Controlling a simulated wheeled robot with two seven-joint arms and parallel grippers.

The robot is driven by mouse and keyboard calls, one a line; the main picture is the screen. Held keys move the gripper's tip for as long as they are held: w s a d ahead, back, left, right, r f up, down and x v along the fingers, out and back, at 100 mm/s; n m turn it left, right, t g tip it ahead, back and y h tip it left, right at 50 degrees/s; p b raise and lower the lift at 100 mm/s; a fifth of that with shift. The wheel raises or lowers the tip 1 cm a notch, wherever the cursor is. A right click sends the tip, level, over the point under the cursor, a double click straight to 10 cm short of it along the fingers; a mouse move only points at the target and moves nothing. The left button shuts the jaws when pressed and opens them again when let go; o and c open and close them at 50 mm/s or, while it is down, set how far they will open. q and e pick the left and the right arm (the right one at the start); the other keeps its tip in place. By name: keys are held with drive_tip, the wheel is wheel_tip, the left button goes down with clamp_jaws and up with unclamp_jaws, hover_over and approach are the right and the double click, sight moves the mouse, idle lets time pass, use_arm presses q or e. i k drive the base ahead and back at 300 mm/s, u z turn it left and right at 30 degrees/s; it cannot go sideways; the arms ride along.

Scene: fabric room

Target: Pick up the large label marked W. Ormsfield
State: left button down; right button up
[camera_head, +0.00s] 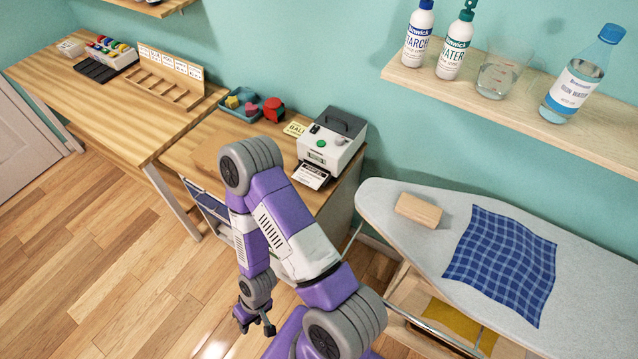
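A white label with a black band (311,176) sticks out of the front of a grey-and-white label printer (332,141) on the wooden side table. Its print is too small to read, so I cannot tell whether it says W. Ormsfield. My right gripper (255,326) hangs low over the floor in front of the table, well below and to the left of the label. Its fingers look apart, with nothing between them. My purple arm crosses in front of part of the table. My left gripper is out of view.
A yellow card (294,129), a red object (273,109) and a blue tray (242,104) sit near the printer. An ironing board (390,205) with a wooden block (418,210) and blue checked cloth (502,262) stands right. A shelf (470,95) with bottles hangs above.

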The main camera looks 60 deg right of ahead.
sight(308, 174)
drive_tip(key=u, duration=0.05)
drive_tip(key=k, duration=0.4)
drive_tip(key=z, duration=0.75)
